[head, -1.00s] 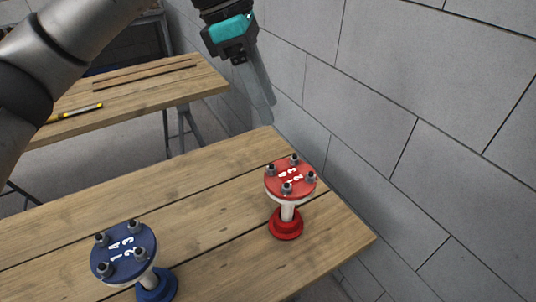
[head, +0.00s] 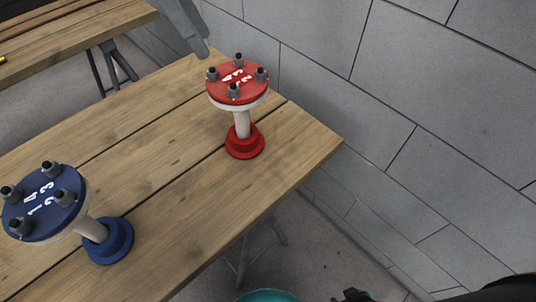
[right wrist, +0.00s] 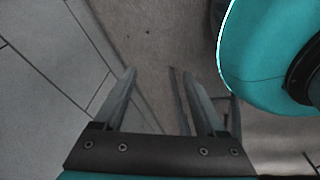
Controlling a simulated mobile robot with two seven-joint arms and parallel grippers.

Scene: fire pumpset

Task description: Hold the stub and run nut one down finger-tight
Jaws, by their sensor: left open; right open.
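A red stub (head: 243,122) stands upright on the near bench, with a round base, a pale neck and a red numbered flange on top. Several grey nuts (head: 234,90) sit on studs around this flange. A similar blue stub (head: 108,240) stands further left on the same bench, also with several nuts (head: 62,197).
The wooden bench (head: 165,150) is clear between the two stubs. Its right edge lies close to the grey block wall (head: 430,110). A second bench (head: 70,30) stands behind at the left. Open floor (head: 320,245) lies right of the bench.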

